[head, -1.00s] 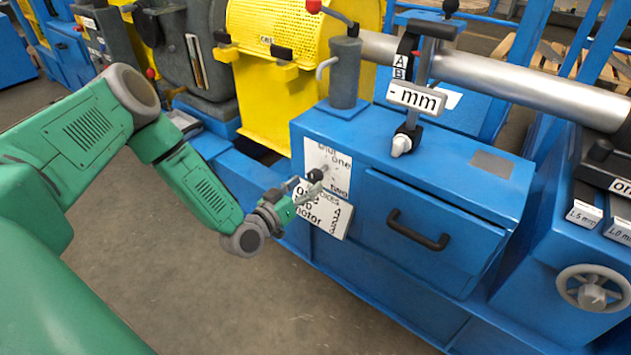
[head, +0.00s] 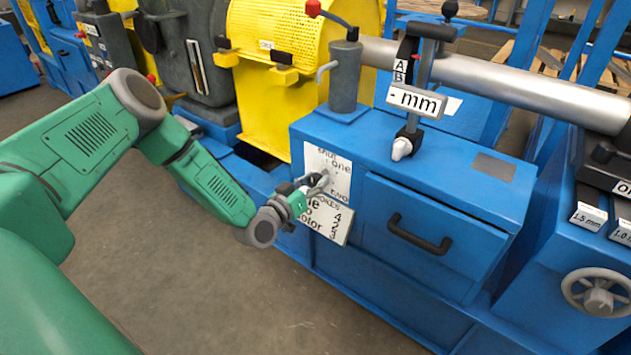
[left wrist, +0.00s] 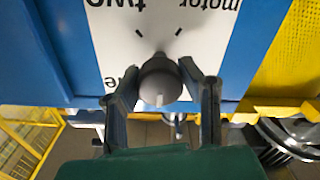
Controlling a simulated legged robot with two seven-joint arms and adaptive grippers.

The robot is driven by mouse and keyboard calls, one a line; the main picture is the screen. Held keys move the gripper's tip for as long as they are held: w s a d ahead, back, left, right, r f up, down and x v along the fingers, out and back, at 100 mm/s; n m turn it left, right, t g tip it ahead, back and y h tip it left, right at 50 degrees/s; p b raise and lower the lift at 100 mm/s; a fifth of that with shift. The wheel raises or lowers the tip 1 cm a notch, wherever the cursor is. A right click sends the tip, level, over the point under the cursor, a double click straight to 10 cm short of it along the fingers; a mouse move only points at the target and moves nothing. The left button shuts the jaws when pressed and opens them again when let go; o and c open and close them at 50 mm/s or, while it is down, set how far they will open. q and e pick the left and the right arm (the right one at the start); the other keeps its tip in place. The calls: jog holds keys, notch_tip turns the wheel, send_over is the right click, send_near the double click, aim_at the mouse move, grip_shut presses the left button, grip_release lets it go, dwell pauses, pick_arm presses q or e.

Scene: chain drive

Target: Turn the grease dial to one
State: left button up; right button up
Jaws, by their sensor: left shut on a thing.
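The grease dial is a dark round knob (left wrist: 160,82) on a white label plate, seen between my left gripper's fingers in the left wrist view. A pale mark shows on its side toward the bottom of that picture. The plate (head: 318,160) is on the blue cabinet's front in the head view, with "one" above "two" at its right; the top word is partly hidden or blurred. My left gripper (head: 318,187) is at the dial, shut on it, with a finger on each side. The dial's exact setting cannot be told. My right gripper is not in view.
A second label plate (head: 325,222) sits just below the dial's plate. A drawer with a black handle (head: 418,233) is to the right. A grey cylinder (head: 344,80) stands on the cabinet top. The floor in front is clear.

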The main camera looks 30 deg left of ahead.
pick_arm(q)
jog(key=shift+m+p, duration=0.35)
jog(key=shift+m, duration=0.15)
jog(key=m+p, duration=0.2)
jog(key=shift+d+r+m, duration=0.1)
jog(key=shift+m, duration=0.3)
jog(key=m+p, duration=0.1)
jog(key=m, duration=0.1)
jog(key=shift+m+p, duration=0.3)
jog(key=shift+m, duration=0.1)
jog(key=m+p, duration=0.1)
jog(key=m, duration=0.2)
jog(key=shift+p, duration=0.3)
jog(key=m, duration=0.1)
jog(key=m+p, duration=0.1)
jog(key=m, duration=0.1)
jog(key=shift+f+m, duration=0.2)
jog(key=shift+m, duration=0.1)
jog(key=shift+s+m, duration=0.1)
jog(key=shift+m, duration=0.2)
jog(key=shift+f, duration=0.15)
